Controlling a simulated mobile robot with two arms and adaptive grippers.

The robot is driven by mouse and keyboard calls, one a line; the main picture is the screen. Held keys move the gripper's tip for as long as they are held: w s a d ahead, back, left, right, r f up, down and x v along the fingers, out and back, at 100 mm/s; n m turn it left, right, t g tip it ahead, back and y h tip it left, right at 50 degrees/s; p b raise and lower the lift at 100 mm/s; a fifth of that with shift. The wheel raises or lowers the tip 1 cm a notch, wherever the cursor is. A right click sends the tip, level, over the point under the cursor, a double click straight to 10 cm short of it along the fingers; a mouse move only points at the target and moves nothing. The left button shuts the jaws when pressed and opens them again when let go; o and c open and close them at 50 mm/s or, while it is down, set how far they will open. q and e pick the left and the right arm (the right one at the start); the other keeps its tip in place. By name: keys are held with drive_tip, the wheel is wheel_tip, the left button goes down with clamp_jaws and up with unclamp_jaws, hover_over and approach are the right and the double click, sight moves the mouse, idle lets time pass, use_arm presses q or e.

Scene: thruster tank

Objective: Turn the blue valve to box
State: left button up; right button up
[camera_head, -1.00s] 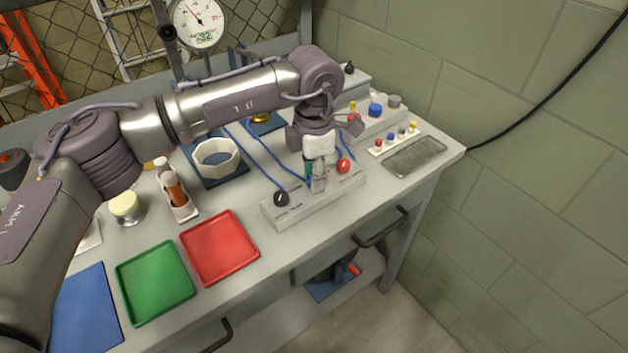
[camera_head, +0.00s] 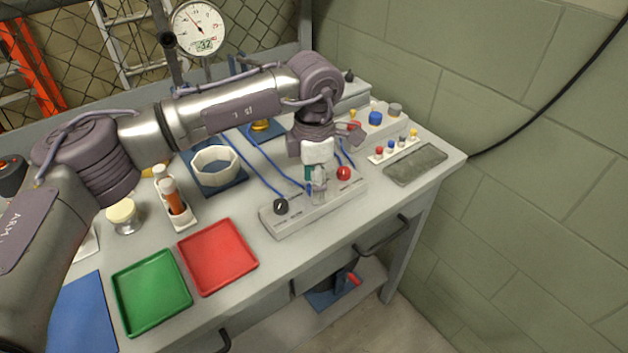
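A grey valve panel (camera_head: 297,218) lies near the front edge of the bench. It carries a black knob (camera_head: 281,206) at its left and a red knob (camera_head: 344,173) at its right. My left gripper (camera_head: 319,196) points down over the middle of this panel, between the two knobs, with its fingertips at or just above its surface. The gripper covers that spot, so no blue valve shows on the panel, and I cannot tell whether the fingers hold one. A separate blue knob (camera_head: 375,118) stands on a block further back. My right gripper is out of view.
Blue tubes (camera_head: 262,176) run across the bench to the panel. Red (camera_head: 217,257) and green (camera_head: 151,292) trays lie at the front left. A gauge (camera_head: 197,28) stands at the back. A small rack (camera_head: 393,150) and a dark grey tray (camera_head: 416,165) lie to the right.

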use_arm(q)
wheel_tip(320, 180, up, 12)
idle(0.7)
